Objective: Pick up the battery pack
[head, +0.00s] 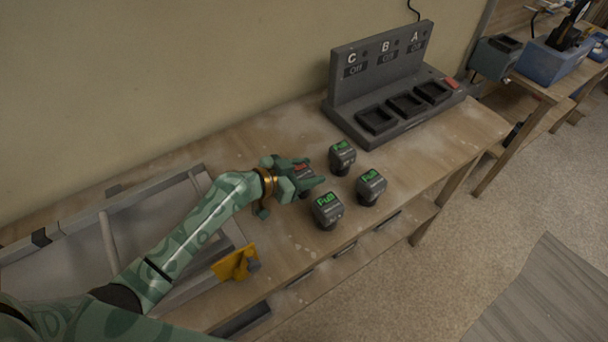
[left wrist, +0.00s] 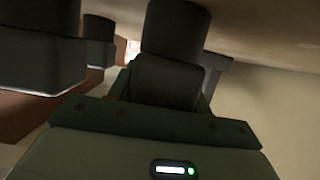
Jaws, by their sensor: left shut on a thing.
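Three other dark battery packs with green "Full" displays stand on the bench to the right of the gripper: one at the back (head: 342,157), one on the right (head: 370,187) and one in front (head: 327,210). My right gripper is out of view.
A grey charging station (head: 390,85) marked C, B and A, with three dark bays, stands behind the packs. A yellow-orange tool (head: 236,264) and a pale metal frame (head: 107,240) lie on the left. Bare bench (head: 455,128) shows at the right end.

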